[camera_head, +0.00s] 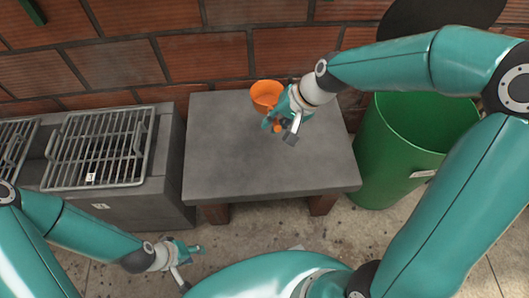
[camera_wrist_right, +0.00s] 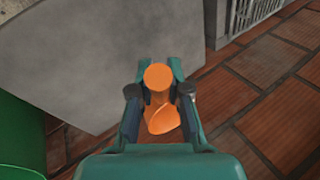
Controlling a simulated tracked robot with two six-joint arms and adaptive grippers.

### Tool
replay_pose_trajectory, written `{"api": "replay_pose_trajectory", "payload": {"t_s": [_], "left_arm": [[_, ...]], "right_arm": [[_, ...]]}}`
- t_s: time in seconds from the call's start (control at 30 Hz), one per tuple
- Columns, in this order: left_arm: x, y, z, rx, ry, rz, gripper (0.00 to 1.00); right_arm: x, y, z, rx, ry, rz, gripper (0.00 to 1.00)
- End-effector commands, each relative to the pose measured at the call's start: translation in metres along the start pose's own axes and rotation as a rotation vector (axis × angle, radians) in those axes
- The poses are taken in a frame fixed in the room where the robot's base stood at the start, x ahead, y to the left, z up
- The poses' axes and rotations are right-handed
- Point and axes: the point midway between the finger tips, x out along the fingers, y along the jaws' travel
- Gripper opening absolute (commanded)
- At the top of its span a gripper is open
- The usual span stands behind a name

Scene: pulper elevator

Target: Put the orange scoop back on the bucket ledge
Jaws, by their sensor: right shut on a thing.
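The orange scoop (camera_head: 266,94) shows above the grey concrete ledge (camera_head: 225,150), near its back edge by the brick wall. Its bowl faces up in the head view. My right gripper (camera_head: 281,127) is shut on the scoop, with an orange part between its fingers. In the right wrist view the scoop (camera_wrist_right: 160,112) sits between both fingers of the right gripper (camera_wrist_right: 160,95). I cannot tell whether the scoop touches the ledge. The green bucket (camera_head: 400,150) stands right of the ledge. My left gripper (camera_head: 192,267) is open and empty, low in front of the ledge.
A metal grill (camera_head: 100,145) on a grey block stands left of the ledge. The brick wall (camera_head: 130,65) closes off the back. A dark round disc (camera_head: 440,15) is above the bucket. Most of the ledge top is bare.

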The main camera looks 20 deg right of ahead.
Motion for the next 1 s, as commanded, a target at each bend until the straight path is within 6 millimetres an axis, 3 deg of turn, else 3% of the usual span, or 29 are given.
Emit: {"api": "replay_pose_trajectory", "payload": {"t_s": [0.17,0.27,0.7,1.0], "left_arm": [[0.013,-0.004,0.000,0.000,0.001,0.000,0.40],[0.018,-0.007,-0.001,0.000,0.001,0.000,0.40],[0.066,-0.024,-0.001,0.000,0.001,0.000,0.40],[0.078,-0.028,-0.001,0.000,0.001,0.000,0.40]], "right_arm": [[0.009,0.005,0.004,0.030,0.015,0.003,0.00],[0.025,0.015,0.006,0.034,0.013,0.005,0.00],[0.123,0.069,0.012,0.032,0.015,0.004,0.00],[0.143,0.080,0.013,0.031,0.016,0.003,0.00]]}}
